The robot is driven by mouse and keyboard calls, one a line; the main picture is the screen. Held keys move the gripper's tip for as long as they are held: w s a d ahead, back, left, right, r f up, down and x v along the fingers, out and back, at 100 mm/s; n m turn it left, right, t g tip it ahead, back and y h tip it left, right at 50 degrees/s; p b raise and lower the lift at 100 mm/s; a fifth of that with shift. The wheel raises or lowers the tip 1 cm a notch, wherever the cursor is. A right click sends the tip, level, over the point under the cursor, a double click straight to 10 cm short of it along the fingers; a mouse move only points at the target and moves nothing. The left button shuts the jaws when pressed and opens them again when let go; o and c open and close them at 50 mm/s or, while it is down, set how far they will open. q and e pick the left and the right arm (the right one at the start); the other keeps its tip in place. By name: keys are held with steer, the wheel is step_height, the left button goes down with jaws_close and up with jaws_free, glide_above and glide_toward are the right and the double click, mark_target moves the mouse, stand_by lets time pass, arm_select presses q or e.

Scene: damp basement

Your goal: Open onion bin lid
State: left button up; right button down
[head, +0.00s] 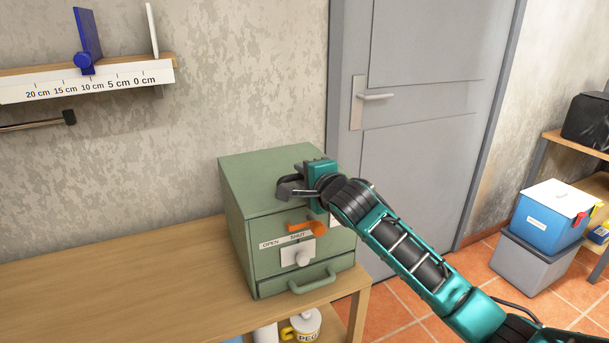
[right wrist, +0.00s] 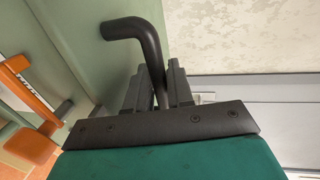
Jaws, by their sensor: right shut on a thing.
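A green box (head: 237,215) stands on the wooden table; no onion label is readable on it. Its top looks flat and closed. My right gripper (head: 287,188) is at the upper front of the box. In the right wrist view its fingers are shut on a dark bent handle (right wrist: 140,28) that comes out of a green panel. The gripper hides part of the front's upper edge. My left gripper is not in view.
The wooden table (head: 120,285) is clear left of the box. A wall shelf (head: 120,82) with a ruler strip hangs above. A mug (head: 304,325) stands below the table. A grey door (head: 420,120) is behind; a blue bin (head: 545,217) stands on a grey one at right.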

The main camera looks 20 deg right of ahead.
steer(key=shift+r, duration=0.15)
stand_by(0.3)
steer(key=shift+w+r+p, duration=0.1)
steer(key=shift+r+p, duration=0.45)
steer(key=shift+p, duration=0.25)
steer(key=shift+g, duration=0.3)
steer(key=r+p, duration=0.2)
steer(key=w+r+p, duration=0.1)
steer(key=r+p, duration=0.1)
steer(key=shift+w+r, duration=0.15)
steer(key=shift+r, duration=0.2)
steer(key=w+r+g, duration=0.5)
steer(key=w+r, duration=0.1)
steer(key=r, duration=0.2)
steer(key=shift+r+p, duration=0.15)
steer(key=shift+p, duration=0.3)
steer(key=shift+a, duration=0.1)
steer(key=c, duration=1.2)
jaws_free()
steer(key=shift+o, duration=0.2)
